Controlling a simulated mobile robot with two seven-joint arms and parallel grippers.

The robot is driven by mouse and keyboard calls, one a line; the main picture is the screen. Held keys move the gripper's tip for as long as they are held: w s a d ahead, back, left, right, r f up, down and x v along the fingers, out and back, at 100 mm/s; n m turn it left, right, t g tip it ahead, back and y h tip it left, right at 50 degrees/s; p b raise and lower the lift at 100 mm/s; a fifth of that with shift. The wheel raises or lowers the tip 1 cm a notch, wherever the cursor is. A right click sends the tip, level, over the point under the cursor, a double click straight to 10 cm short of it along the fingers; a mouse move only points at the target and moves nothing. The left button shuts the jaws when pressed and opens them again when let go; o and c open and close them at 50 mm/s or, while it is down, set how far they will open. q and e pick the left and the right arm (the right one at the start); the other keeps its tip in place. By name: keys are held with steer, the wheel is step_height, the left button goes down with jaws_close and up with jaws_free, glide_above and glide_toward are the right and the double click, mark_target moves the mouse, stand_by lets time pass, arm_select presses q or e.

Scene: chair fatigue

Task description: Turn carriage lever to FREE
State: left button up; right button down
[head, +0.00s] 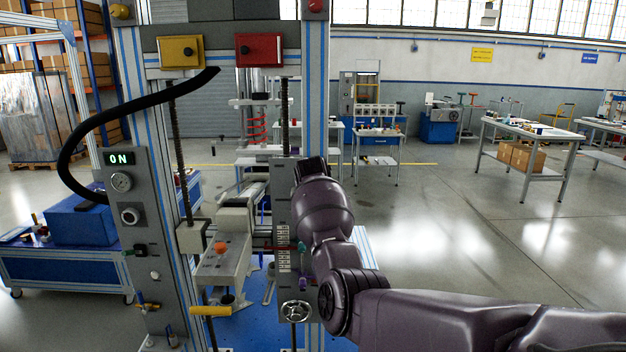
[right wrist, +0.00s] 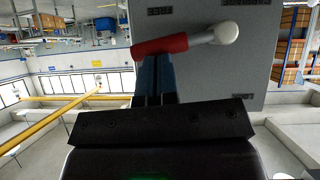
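In the right wrist view the lever has a red sleeve (right wrist: 160,46) and a pale rounded knob (right wrist: 225,33). My left gripper is out of view.
The rig's frame post (head: 316,100) stands close beside my right wrist. A control box (head: 125,190) reads ON, with a black hose arching above. A grey fixture with a yellow handle (head: 211,310) juts forward. The floor to the right is open, with workbenches (head: 540,135) farther back.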

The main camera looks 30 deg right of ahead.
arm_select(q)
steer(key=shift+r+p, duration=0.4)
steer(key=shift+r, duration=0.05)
arm_select(e)
steer(key=shift+d+f, duration=0.2)
steer(key=shift+f, duration=0.2)
arm_select(q)
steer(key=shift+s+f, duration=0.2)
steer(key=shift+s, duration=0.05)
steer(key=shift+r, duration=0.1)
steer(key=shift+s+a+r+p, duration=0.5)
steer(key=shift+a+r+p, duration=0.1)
steer(key=shift+p, duration=0.35)
arm_select(e)
steer(key=w+d+r+v, duration=0.1)
steer(key=r+v, duration=0.1)
steer(key=v, duration=1.1)
steer(key=shift+d, duration=0.2)
